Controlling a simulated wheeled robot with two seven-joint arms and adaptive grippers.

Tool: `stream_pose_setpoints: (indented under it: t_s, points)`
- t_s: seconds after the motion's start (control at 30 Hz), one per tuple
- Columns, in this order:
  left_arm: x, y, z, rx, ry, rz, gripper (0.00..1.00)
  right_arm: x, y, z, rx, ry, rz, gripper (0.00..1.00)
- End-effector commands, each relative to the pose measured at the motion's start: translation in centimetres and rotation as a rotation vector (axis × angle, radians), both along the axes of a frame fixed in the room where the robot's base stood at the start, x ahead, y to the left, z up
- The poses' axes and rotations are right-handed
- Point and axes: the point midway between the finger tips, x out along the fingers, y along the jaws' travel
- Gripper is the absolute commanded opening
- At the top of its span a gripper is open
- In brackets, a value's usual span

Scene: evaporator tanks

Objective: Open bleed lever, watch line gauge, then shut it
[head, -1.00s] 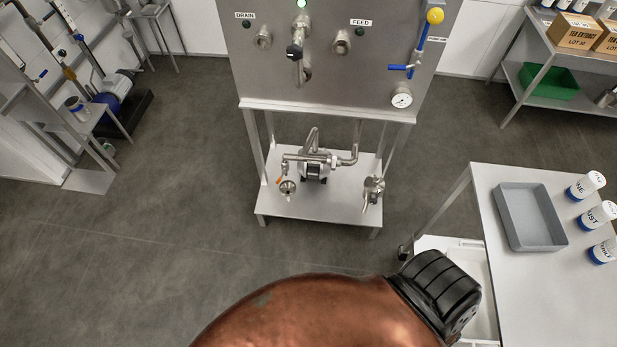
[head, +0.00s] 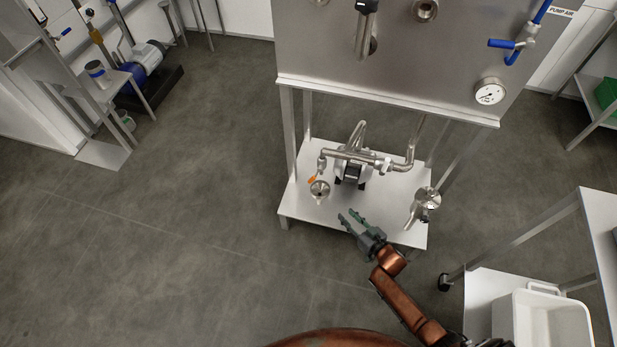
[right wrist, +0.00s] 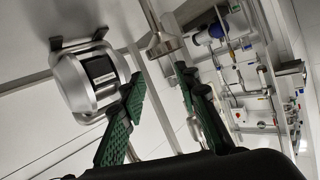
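A small orange lever (head: 312,179), likely the bleed lever, sits on the pipework left of the pump (head: 353,171), above a small metal funnel (head: 319,188). The line gauge (head: 490,91) is a round white dial on the panel's lower right; its reading is too small to tell. My right gripper (head: 347,214) is open and empty, in front of the pump shelf, below and right of the orange lever and apart from it. In the right wrist view its green fingers (right wrist: 156,95) are spread, with the pump (right wrist: 90,80) beyond. The orange lever is not clear there. My left gripper is out of view.
A blue-handled valve (head: 513,46) is above the gauge. A metal valve fitting (head: 427,198) stands on the shelf's right. The shelf (head: 290,205) has legs and an upper panel edge (head: 390,101). A white bin (head: 545,315) and table are at right. Floor at left is clear.

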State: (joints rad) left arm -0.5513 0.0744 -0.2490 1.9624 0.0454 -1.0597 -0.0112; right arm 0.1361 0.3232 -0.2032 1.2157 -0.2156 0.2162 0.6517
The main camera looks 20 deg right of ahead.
Motion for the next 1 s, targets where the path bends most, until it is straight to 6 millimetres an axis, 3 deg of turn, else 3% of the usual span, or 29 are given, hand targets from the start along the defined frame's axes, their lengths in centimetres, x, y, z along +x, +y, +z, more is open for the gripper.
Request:
stream_pose_setpoints:
  t_s: [0.03,0.1,0.2,0.4,0.53,1.0]
  points:
    - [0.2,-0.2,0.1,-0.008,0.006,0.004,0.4,2.1,1.1,0.3,0.029,-0.052,0.03,0.29]
    - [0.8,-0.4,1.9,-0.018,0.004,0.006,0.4,4.5,2.6,3.1,0.073,-0.124,0.069,0.29]
    - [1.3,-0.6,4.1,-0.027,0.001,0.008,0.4,6.8,4.3,6.3,0.122,-0.203,0.118,0.29]
    - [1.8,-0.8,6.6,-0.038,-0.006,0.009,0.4,8.6,6.3,10.0,0.171,-0.278,0.173,0.29]
    - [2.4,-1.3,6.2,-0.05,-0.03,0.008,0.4,9.5,6.8,10.5,0.176,-0.287,0.179,0.29]
    - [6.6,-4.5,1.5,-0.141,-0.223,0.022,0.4,15.0,9.3,10.2,0.174,-0.283,0.176,0.29]
